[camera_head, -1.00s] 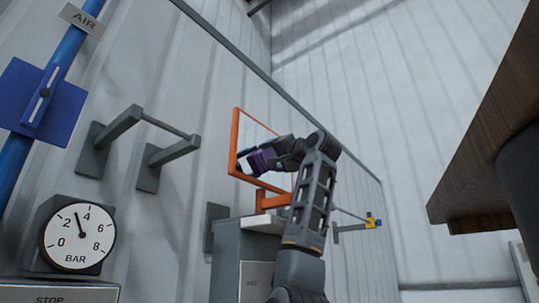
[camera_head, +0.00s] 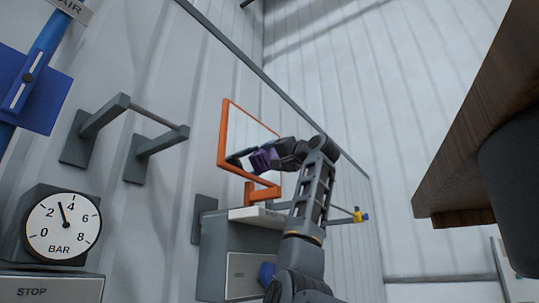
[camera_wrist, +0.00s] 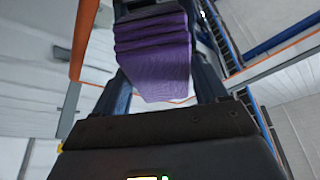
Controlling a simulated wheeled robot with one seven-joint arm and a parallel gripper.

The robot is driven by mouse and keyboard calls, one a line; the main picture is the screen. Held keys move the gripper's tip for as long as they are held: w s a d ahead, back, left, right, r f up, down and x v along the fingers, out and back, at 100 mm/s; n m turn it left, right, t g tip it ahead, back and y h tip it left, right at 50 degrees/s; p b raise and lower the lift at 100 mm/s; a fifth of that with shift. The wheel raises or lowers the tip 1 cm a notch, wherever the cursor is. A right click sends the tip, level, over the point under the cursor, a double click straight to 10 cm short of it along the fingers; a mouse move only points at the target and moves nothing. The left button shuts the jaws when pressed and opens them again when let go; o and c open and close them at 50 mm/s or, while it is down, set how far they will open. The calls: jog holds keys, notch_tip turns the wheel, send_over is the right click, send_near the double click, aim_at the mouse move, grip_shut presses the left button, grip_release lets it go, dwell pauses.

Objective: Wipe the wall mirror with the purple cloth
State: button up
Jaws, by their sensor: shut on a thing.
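The wall mirror (camera_head: 246,130) has an orange frame and stands at mid-picture in the head view, on an orange support. My gripper (camera_head: 268,157) is shut on the purple cloth (camera_head: 262,160) in front of the mirror's lower part. A dark reflection shows on the glass just left of the cloth. I cannot tell whether the cloth touches the glass. In the wrist view the folded cloth (camera_wrist: 155,60) hangs between my gripper's fingers (camera_wrist: 160,85). An orange bar (camera_wrist: 84,40), probably the mirror's frame, shows at the left there.
A grey cabinet (camera_head: 225,262) with a pale top stands below the mirror. Two grey wall brackets (camera_head: 155,144) and a pressure gauge (camera_head: 63,226) are at the left. A brown wooden edge (camera_head: 470,130) overhangs at the right.

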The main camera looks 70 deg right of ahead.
aim_at(247, 146)
jog(key=shift+s+d, duration=0.15)
jog(key=shift+d, duration=0.3)
jog(key=shift+a, duration=0.1)
jog(key=shift+w+a+b, duration=0.45)
jog(key=shift+a, duration=1.2)
jog(key=shift+w+a+b, duration=0.4)
jog(key=shift+a, duration=1.3)
jog(key=shift+w+a+b, duration=0.45)
jog(key=shift+a, duration=1.2)
jog(key=shift+s, duration=0.1)
jog(key=shift+s+a+b, duration=0.2)
jog(key=shift+s+b, duration=0.1)
jog(key=shift+s, duration=0.65)
jog(key=shift+s+a+b, duration=0.25)
jog(key=shift+s, duration=0.75)
jog(key=shift+s+a+b, duration=0.2)
jog(key=shift+s+b, duration=0.1)
jog(key=shift+s, duration=0.65)
jog(key=shift+s+a+b, duration=0.2)
jog(key=shift+s, duration=0.55)
jog(key=shift+s+a+b, duration=0.15)
jog(key=shift+s, duration=0.55)
